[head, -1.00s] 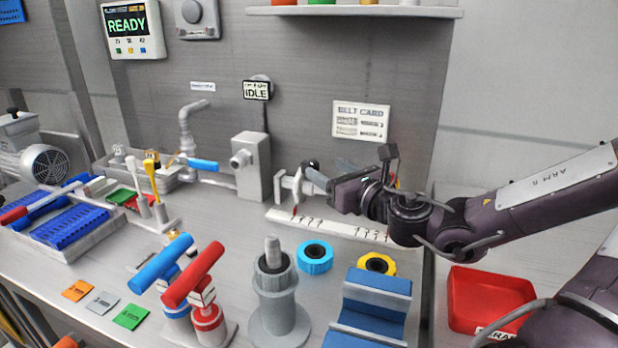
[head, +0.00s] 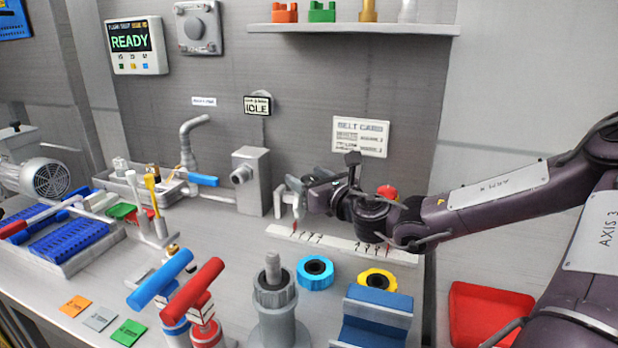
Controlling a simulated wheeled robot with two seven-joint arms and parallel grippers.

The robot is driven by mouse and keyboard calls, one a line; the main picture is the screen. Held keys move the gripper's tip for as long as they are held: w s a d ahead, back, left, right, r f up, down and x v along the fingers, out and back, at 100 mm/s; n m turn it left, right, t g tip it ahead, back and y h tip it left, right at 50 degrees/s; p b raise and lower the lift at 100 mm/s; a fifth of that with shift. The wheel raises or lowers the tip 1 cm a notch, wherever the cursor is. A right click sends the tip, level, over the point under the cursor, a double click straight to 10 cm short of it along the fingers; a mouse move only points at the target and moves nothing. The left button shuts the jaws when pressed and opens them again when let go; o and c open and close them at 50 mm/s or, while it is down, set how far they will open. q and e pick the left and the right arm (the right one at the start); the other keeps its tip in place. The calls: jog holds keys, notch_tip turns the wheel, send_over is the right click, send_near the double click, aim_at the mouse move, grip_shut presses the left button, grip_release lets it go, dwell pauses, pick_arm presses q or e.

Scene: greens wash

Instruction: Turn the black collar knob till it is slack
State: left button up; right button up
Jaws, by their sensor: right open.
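I cannot make out a black collar knob for certain. My right gripper (head: 303,188) reaches in from the right above the strip. It is open, with its fingers pointing left at the bracket's upright part. The gripper body hides what lies behind it, and I cannot tell whether the fingers touch anything. A red round knob (head: 387,192) shows just behind my right wrist. My left gripper is out of view.
Red and blue T-handles (head: 193,290) rise at front left. A red bin (head: 485,308) lies right.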

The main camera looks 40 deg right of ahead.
jog(key=c, duration=1)
jog(key=shift+m+h, duration=0.3)
jog(key=shift+h, duration=0.1)
jog(key=shift+h, duration=0.3)
jog(key=shift+m+g+h+b, duration=0.4)
jog(key=shift+m+h+b, duration=0.1)
jog(key=shift+m+h, duration=0.35)
jog(key=m+g+h+b, duration=0.1)
jog(key=h, duration=0.1)
jog(key=m+g+h+b, duration=0.1)
jog(key=m+h, duration=0.1)
jog(key=h, duration=0.1)
jog(key=shift+d+m+g+b, duration=0.1)
jog(key=shift+m+g+b, duration=0.15)
jog(key=shift+g+b, duration=0.05)
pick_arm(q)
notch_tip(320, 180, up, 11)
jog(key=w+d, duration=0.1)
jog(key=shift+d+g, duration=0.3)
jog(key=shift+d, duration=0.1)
